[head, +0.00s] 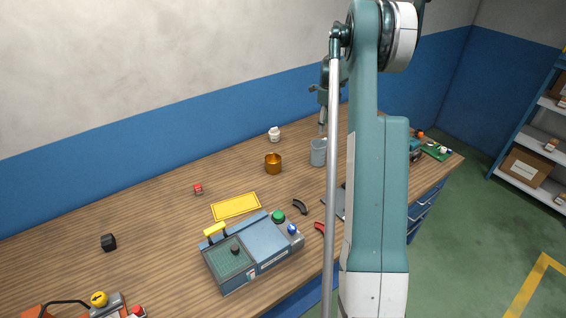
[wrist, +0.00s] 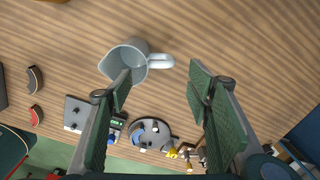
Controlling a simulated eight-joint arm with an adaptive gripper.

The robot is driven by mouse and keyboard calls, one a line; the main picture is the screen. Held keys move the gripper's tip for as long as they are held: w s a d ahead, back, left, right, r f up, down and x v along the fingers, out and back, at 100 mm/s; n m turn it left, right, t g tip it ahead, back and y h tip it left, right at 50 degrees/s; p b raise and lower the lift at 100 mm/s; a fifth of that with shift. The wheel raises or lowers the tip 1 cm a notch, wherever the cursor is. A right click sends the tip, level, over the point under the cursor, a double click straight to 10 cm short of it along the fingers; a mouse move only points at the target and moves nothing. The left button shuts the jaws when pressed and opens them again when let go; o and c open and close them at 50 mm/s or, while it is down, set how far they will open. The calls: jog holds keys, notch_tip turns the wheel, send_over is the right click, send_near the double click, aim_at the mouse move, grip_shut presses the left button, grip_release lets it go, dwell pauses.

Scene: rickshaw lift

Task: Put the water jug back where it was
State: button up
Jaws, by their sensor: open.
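The water jug (head: 319,157) is grey-blue and stands upright on the wooden table, beside my arm in the head view. In the wrist view the jug (wrist: 118,62) shows from above, with its open mouth at the left and its handle pointing right. My gripper (wrist: 160,76) is open and empty above the table. The handle lies between the lines of the two fingers in the picture, and the left fingertip overlaps the jug's lower edge. I cannot tell whether it touches. In the head view my gripper (head: 323,118) is just above the jug, partly hidden by my arm.
A copper-coloured cup (head: 273,164) and a white bottle (head: 274,134) stand left of the jug. A yellow plate (head: 236,207) lies behind a blue-grey device (head: 250,254). A round grey object (wrist: 149,132) lies near the jug.

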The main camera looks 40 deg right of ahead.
jog(key=s+a+r+n+t, duration=0.1)
jog(key=s+a+r+n, duration=0.35)
jog(key=a, duration=0.75)
jog(key=s+a+r+n+t+h, duration=0.1)
jog(key=a+r+n, duration=0.4)
jog(key=a+r, duration=0.55)
jog(key=s+a+r+n+t, duration=0.1)
jog(key=s+a+r+n, duration=0.35)
jog(key=a, duration=0.85)
jog(key=s+a+r+n+t, duration=0.35)
jog(key=s+a+n, duration=0.85)
jog(key=s+a, duration=0.65)
jog(key=s+a+f+n+y, duration=0.1)
jog(key=s+a+f+n, duration=0.3)
jog(key=s+a, duration=0.3)
jog(key=shift+s+a+f+n, duration=0.25)
jog(key=shift+s+f+n, duration=0.1)
jog(key=shift+n, duration=0.35)
